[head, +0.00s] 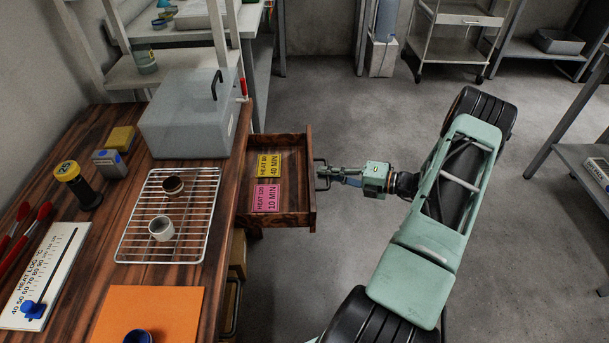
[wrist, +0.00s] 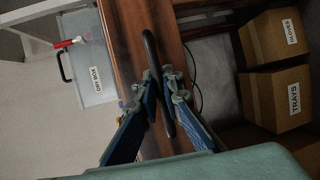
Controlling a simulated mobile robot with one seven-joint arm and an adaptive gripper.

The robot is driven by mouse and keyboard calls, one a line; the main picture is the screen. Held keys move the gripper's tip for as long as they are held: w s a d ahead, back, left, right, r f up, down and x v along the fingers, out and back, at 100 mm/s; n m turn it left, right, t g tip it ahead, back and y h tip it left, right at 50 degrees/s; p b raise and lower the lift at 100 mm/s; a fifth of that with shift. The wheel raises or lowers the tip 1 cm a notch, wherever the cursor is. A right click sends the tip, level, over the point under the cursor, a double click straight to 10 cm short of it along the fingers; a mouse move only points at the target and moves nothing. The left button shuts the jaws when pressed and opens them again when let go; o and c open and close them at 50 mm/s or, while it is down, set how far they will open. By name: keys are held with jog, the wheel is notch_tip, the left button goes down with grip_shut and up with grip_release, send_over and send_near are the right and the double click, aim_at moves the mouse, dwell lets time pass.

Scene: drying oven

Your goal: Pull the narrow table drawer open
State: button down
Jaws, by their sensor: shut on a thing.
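The narrow table drawer (head: 281,217) stands pulled out from the side of the wooden table (head: 225,190). A yellow label (head: 268,164) and a pink label (head: 266,198) lie inside it. My gripper (head: 325,176) is at the dark bar handle on the drawer's front, reaching in from the right. In the wrist view my gripper (wrist: 158,80) has its fingers on either side of the dark handle (wrist: 149,50), shut on it. The drawer's wooden front (wrist: 124,50) is just behind the handle.
On the table are a grey dry box (head: 185,115), a wire rack (head: 190,235) with two small cups, an orange mat (head: 165,305) and a heat log board (head: 55,265). Cardboard boxes (wrist: 274,97) sit below the table. The floor (head: 320,270) right of the drawer is clear.

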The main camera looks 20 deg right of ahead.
jog(key=shift+s+d, duration=0.25)
jog(key=shift+d, duration=0.35)
jog(key=shift+s+d, duration=0.25)
jog(key=shift+d, duration=0.4)
jog(key=shift+s+d, duration=0.25)
jog(key=shift+d, duration=0.35)
jog(key=c, duration=2.1)
grip_release()
jog(key=v, duration=1.2)
jog(key=shift+r, duration=0.1)
